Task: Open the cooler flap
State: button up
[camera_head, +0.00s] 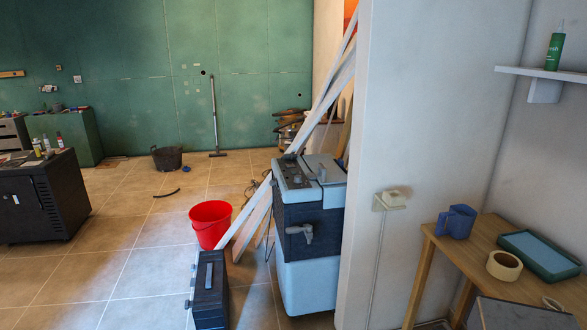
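A light blue and dark navy upright box, which looks like the cooler (310,278), stands on the floor against the end of the white wall, right of centre. Its top (322,170) is light blue with a dark panel on the left part, and it looks closed. A grey handle or latch (299,232) sits on the dark band of its front. Which part is the flap I cannot tell for sure. The wall edge hides the cooler's right side. My gripper is not in view.
A dark toolbox (208,290) stands just left of the cooler, with a red bucket (210,222) behind it. White planks (325,100) lean behind the cooler. A wooden table (450,255) is at right. A dark cabinet (45,200) is at left. Tiled floor between is mostly clear.

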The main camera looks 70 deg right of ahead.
aim_at(324, 170)
jog(key=z, duration=1.1)
jog(key=k, duration=0.1)
jog(key=u, duration=2.6)
jog(key=k, duration=0.8)
jog(key=z, duration=1.95)
